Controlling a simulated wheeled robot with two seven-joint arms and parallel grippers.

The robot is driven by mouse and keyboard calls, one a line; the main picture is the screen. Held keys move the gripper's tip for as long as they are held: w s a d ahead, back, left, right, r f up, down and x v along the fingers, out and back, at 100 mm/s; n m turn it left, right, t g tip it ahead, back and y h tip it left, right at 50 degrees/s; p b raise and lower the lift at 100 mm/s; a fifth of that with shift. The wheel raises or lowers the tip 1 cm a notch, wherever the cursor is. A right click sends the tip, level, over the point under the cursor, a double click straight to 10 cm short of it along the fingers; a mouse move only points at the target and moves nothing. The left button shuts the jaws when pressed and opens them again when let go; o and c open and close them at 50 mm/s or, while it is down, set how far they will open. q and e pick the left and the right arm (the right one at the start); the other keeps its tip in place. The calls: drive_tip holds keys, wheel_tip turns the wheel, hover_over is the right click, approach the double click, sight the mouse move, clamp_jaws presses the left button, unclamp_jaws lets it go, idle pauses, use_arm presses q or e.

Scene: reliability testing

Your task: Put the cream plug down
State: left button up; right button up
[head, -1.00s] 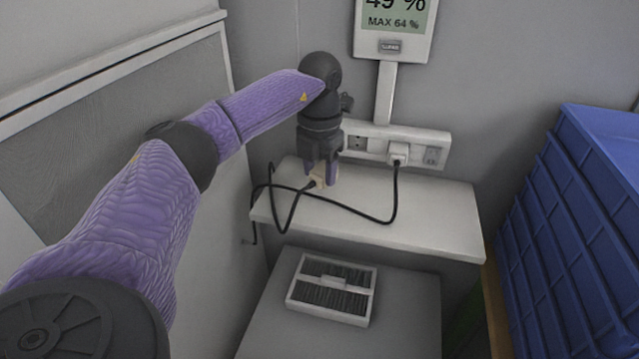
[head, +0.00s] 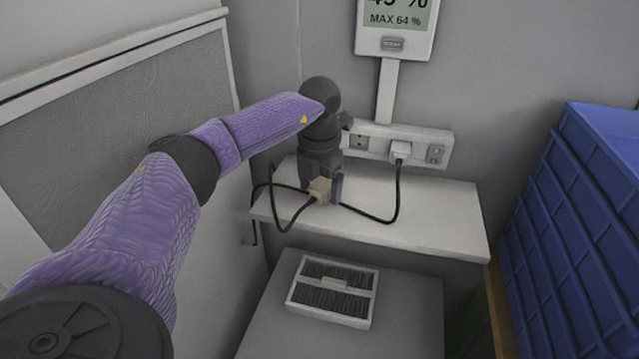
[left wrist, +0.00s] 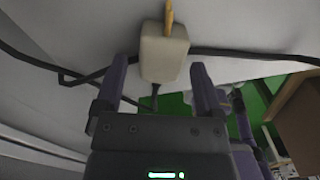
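The cream plug (head: 319,190) is at the left part of the white shelf, with its black cable looping around it. It also shows large in the left wrist view (left wrist: 163,52), with a brass-coloured pin at its top. My left gripper (head: 321,186) points down over the shelf, with its purple fingers on either side of the plug. In the left wrist view the fingers (left wrist: 158,85) are spread, with a gap on each side of the plug. I cannot tell whether the plug rests fully on the shelf.
A white plug sits in the wall socket strip (head: 432,149) behind the shelf (head: 430,215). A display (head: 394,28) hangs above. A vented white box (head: 333,291) lies on the lower grey surface. A blue crate (head: 590,200) stands at right. The shelf's right part is clear.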

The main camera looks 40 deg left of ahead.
sight(320, 187)
use_arm(q)
drive_tip(key=shift+s+f, duration=0.15)
drive_tip(key=shift+f, duration=0.1)
drive_tip(key=r+p, duration=0.1)
drive_tip(key=r, duration=0.4)
drive_tip(key=r+p, duration=0.1)
drive_tip(key=r, duration=0.2)
drive_tip(key=shift+w+r+p, duration=0.15)
drive_tip(key=shift+w+p, duration=0.1)
drive_tip(key=shift+p, duration=0.1)
drive_tip(key=shift+a+r, duration=0.1)
drive_tip(key=shift+r, duration=0.1)
use_arm(e)
drive_tip(key=r, duration=0.1)
drive_tip(key=w+a+r, duration=0.1)
drive_tip(key=shift+a+r, duration=0.2)
drive_tip(key=shift+r, duration=0.1)
use_arm(q)
drive_tip(key=shift+f, duration=0.1)
